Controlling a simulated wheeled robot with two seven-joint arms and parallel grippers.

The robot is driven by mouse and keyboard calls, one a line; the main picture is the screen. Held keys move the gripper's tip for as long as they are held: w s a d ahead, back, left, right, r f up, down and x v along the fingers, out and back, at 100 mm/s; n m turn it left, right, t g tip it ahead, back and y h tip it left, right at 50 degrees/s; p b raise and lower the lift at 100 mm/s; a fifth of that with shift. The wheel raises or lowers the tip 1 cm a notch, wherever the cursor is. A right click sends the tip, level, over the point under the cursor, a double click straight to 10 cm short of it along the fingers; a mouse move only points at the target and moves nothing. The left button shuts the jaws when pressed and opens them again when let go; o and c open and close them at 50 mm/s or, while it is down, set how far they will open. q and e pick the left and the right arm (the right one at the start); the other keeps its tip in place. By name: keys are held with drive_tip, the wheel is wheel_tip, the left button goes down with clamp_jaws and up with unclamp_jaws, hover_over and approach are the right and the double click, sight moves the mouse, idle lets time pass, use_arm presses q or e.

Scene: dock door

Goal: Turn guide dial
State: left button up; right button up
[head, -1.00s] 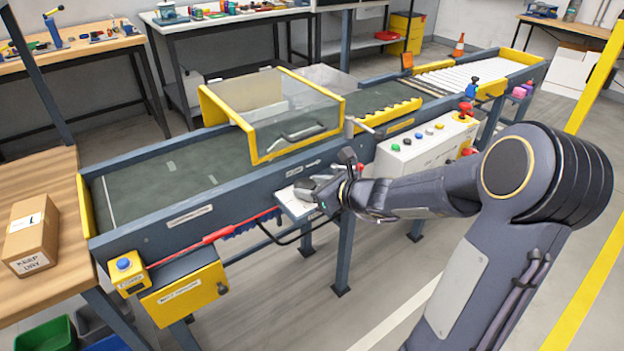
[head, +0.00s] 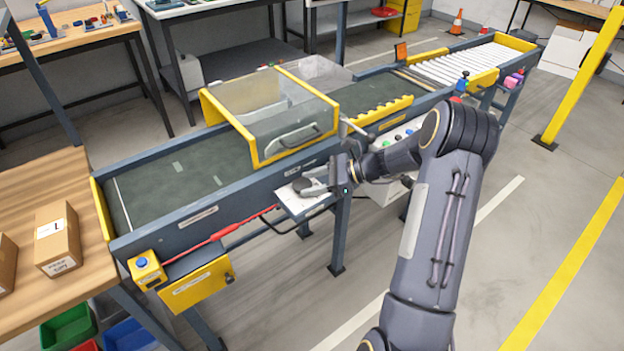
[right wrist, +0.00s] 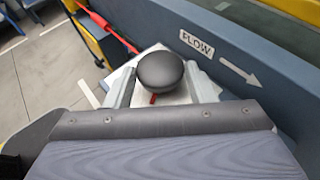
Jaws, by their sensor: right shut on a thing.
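The guide dial (head: 303,184) is a dark round knob on a white plate (head: 292,204) fixed to the near side of the conveyor. It also shows in the right wrist view as a domed black knob (right wrist: 160,70), with a short red mark below it on the plate. My right gripper (head: 316,187) reaches it from the right; in the right wrist view its two grey fingers (right wrist: 160,84) are closed on both sides of the knob. The dial's lower part is partly hidden. My left gripper is in neither view.
A conveyor (head: 160,190) with a clear yellow-edged guard (head: 285,115) runs behind the dial. A white control box with buttons (head: 395,140) stands behind my right arm. A red pull cord (head: 225,232) runs left of the plate to a yellow blue-button box (head: 146,268). Boxes sit on the left table.

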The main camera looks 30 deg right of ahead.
drive_tip(key=shift+g, duration=0.3)
drive_tip(key=o, duration=1)
drive_tip(key=shift+c, duration=0.2)
drive_tip(key=shift+d, duration=0.1)
drive_tip(key=v, duration=0.7)
drive_tip(key=shift+s+d+r, duration=0.15)
drive_tip(key=shift+d, duration=0.15)
